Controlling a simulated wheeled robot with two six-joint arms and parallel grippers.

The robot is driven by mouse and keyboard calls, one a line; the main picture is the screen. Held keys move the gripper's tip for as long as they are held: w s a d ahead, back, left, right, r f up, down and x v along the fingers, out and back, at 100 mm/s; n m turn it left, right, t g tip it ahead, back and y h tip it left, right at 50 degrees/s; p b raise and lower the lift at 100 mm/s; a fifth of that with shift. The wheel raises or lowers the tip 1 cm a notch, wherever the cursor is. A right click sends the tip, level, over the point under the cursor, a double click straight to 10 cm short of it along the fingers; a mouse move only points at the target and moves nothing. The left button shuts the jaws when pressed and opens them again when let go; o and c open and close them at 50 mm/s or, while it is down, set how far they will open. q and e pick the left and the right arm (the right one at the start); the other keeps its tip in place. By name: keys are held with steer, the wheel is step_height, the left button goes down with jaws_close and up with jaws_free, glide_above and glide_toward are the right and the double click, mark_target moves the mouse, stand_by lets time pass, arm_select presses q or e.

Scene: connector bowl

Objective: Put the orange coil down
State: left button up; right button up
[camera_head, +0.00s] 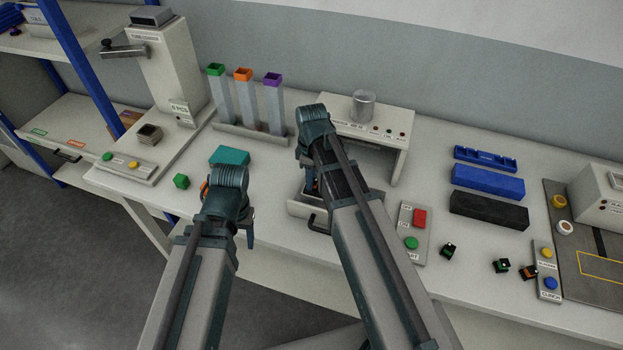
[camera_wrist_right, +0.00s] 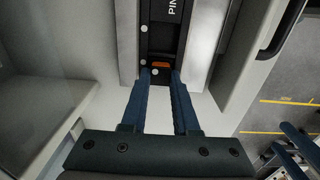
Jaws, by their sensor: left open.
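The orange coil (camera_wrist_right: 160,65) shows as a small orange piece between the fingertips of my right gripper (camera_wrist_right: 161,74) in the right wrist view. The fingertips sit close on both sides of it, over the dark slot of a fixture (camera_wrist_right: 168,38) marked "PIN". Whether the coil touches the slot floor is hard to tell. In the head view my right gripper (camera_head: 311,180) is low at the fixture in front of the grey press-like housing, and my arm hides the coil. My left gripper (camera_head: 246,228) is open over the front table edge, its fingers partly hidden by its wrist.
A button box (camera_head: 414,230) stands right of the fixture. Small dark parts (camera_head: 501,265) lie further right. Tube holders (camera_head: 246,103) stand behind.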

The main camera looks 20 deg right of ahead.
steer(key=o, duration=0.4)
steer(key=shift+s+f, duration=0.1)
steer(key=shift+s, duration=0.05)
steer(key=shift+o, duration=0.2)
steer(key=shift+r+p, duration=0.65)
steer(key=shift+p, duration=0.15)
step_height(320, 180, up, 11)
steer(key=p, duration=1.1)
steer(key=s+a+m+h, duration=0.1)
steer(key=s+a+m, duration=0.6)
steer(key=s+a, duration=0.3)
steer(key=s, duration=0.4)
steer(key=shift+a+r, duration=0.15)
steer(key=shift+a, duration=0.1)
step_height(320, 180, down, 5)
steer(key=b, duration=0.5)
steer(key=shift+f, duration=0.2)
